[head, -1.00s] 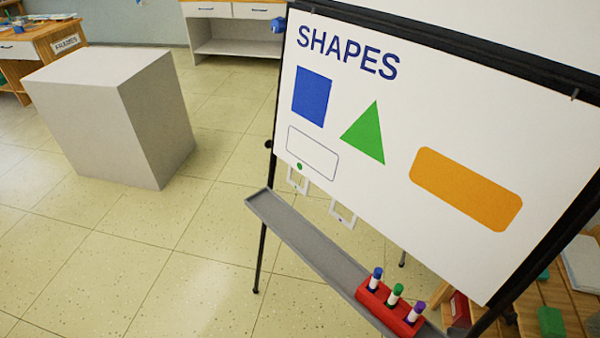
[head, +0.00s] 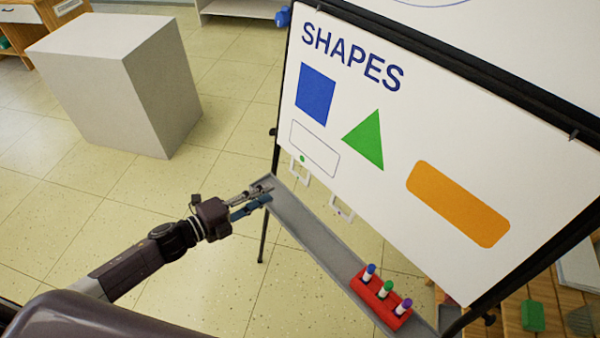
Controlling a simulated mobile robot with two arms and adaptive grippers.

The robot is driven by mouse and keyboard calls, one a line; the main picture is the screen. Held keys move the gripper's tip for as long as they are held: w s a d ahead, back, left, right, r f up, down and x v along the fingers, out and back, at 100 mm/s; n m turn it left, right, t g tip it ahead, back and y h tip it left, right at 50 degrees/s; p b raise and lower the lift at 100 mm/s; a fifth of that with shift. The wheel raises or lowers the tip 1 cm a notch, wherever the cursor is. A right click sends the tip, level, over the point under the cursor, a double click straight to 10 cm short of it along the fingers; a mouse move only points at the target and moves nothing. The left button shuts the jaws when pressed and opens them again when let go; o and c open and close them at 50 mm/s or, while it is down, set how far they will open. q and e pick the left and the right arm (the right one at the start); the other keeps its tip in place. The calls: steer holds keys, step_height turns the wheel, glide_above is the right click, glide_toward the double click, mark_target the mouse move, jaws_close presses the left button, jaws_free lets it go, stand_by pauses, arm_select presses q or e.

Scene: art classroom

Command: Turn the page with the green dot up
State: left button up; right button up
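The white page (head: 395,165) hangs on an easel and shows "SHAPES" with a blue square, a green triangle, an orange bar and an outlined rectangle. The green dot (head: 302,158) is at its lower left edge, just above a white loop-shaped tab (head: 299,171). A second white tab (head: 342,209) hangs farther right along the bottom. My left gripper (head: 271,193) is below and left of the dot, near the tray's left end, pointing right. Its fingers look slightly apart with nothing between them. It does not touch the page. My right gripper is not in view.
The easel's grey tray (head: 315,233) runs below the page and carries a red holder (head: 378,301) with three markers. A light grey block (head: 120,80) stands on the left. A wooden table (head: 545,300) is at the lower right. Floor left of the easel is clear.

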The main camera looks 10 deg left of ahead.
mark_target(299, 176)
arm_select(q)
steer(key=b+x, duration=0.3)
steer(key=x, duration=1)
steer(key=shift+f, duration=0.1)
steer(key=shift+a, duration=0.1)
jaws_close()
